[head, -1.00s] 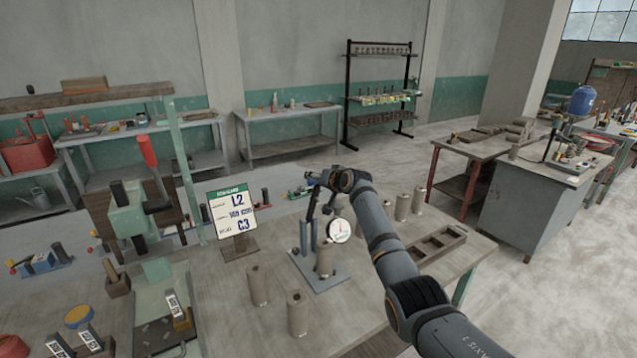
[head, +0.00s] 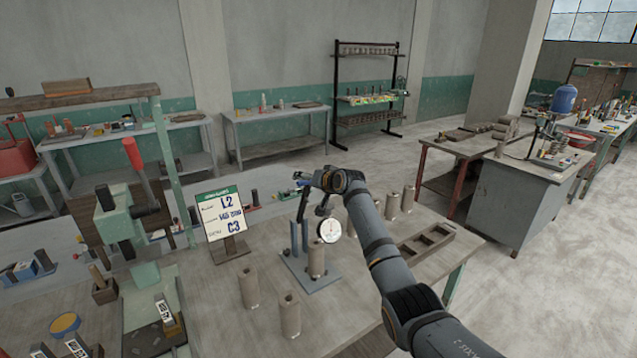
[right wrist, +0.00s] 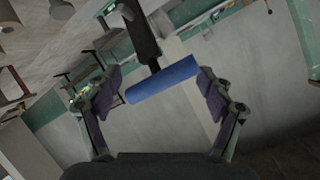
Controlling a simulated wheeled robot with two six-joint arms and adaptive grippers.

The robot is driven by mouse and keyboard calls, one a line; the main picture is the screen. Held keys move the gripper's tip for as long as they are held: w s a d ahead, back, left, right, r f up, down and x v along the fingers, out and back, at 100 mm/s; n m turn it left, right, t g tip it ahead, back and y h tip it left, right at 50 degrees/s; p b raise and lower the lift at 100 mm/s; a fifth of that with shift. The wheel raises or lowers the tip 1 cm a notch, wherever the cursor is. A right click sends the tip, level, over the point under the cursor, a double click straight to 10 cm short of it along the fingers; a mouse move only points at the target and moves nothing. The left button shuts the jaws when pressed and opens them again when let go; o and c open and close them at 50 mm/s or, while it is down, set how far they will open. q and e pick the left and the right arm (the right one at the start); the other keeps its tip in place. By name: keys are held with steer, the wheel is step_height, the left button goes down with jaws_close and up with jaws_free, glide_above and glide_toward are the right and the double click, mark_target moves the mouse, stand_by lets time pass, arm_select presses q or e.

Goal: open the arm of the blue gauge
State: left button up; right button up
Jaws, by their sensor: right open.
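The blue gauge stands on the table, its base plate (head: 318,282) under blue posts (head: 299,238) and a white round dial (head: 329,230). A grey-brown clay cylinder (head: 316,262) stands upright on the base below the dial. My right gripper (head: 318,186) is at the top of the gauge, its fingers small and partly hidden. In the right wrist view my right gripper (right wrist: 160,88) is open. A blue bar (right wrist: 163,80) on a dark arm (right wrist: 139,33) lies between its fingers, with no clear grip on it. My left gripper is not in view.
Two clay cylinders (head: 249,287) stand in front of the gauge, and several more (head: 393,206) behind my right arm. A sign (head: 221,217) stands left of the gauge. A wooden tray (head: 428,240) lies to the right. A green press (head: 118,225) is at the left.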

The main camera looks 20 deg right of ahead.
steer(key=v, duration=1)
